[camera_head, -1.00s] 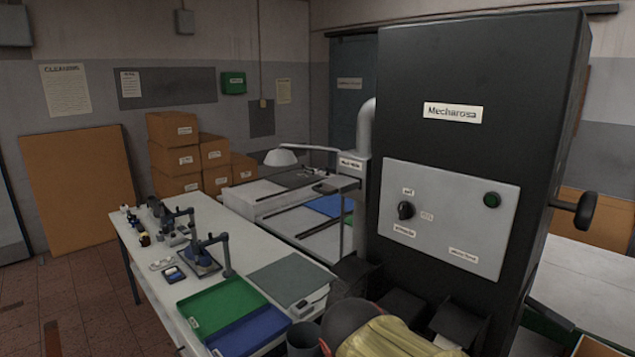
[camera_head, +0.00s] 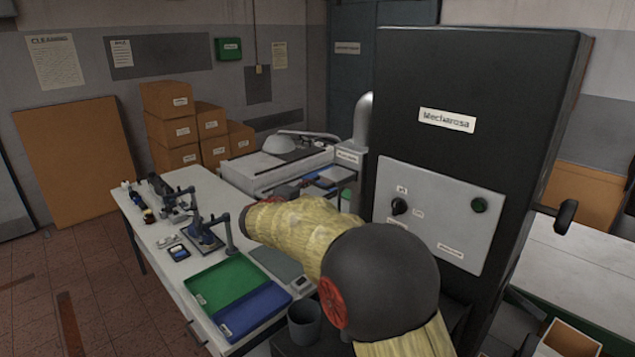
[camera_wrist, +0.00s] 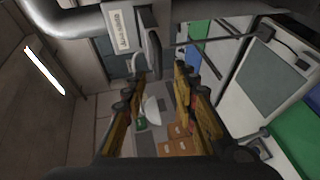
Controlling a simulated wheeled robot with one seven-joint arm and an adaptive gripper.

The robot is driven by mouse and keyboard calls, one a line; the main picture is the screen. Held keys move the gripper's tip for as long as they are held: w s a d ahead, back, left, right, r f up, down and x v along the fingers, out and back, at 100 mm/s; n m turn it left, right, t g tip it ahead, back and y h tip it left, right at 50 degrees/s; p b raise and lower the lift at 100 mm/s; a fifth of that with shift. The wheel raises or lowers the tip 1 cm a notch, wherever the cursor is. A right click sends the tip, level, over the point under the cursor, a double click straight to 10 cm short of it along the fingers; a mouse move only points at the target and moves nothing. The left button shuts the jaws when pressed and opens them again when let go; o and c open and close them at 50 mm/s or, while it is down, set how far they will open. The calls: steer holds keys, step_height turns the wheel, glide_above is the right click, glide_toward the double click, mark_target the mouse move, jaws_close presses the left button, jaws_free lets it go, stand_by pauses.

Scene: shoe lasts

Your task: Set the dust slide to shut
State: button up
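The dust slide's housing appears to be the grey box at the foot of the duct, with a white label (camera_head: 348,156) too small to read surely. In the wrist view the label (camera_wrist: 120,31) shows at the top, and a dark upright handle-like bar (camera_wrist: 153,55) hangs beside it. My gripper (camera_wrist: 158,80) is open and empty, with a finger on each side of the view. The bar shows just beyond the fingertips; I cannot tell whether they touch. In the head view my yellow-sleeved arm reaches left across the bench, and the gripper cannot be made out.
The black Mecharosa cabinet (camera_head: 470,80) stands right of my arm. A grey duct pipe (camera_head: 362,120) rises behind. The workbench (camera_head: 150,235) holds a green tray (camera_head: 222,278), a blue tray (camera_head: 252,308) and small tools. Orange boxes (camera_head: 172,130) are stacked at the back wall.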

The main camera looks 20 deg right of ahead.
mark_target(316, 185)
steer(key=p+x, duration=0.2)
steer(key=x, duration=0.5)
steer(key=shift+w+d, duration=0.25)
steer(key=shift+w, duration=0.1)
steer(key=c, duration=0.3)
steer(key=c, duration=0.4)
jaws_close()
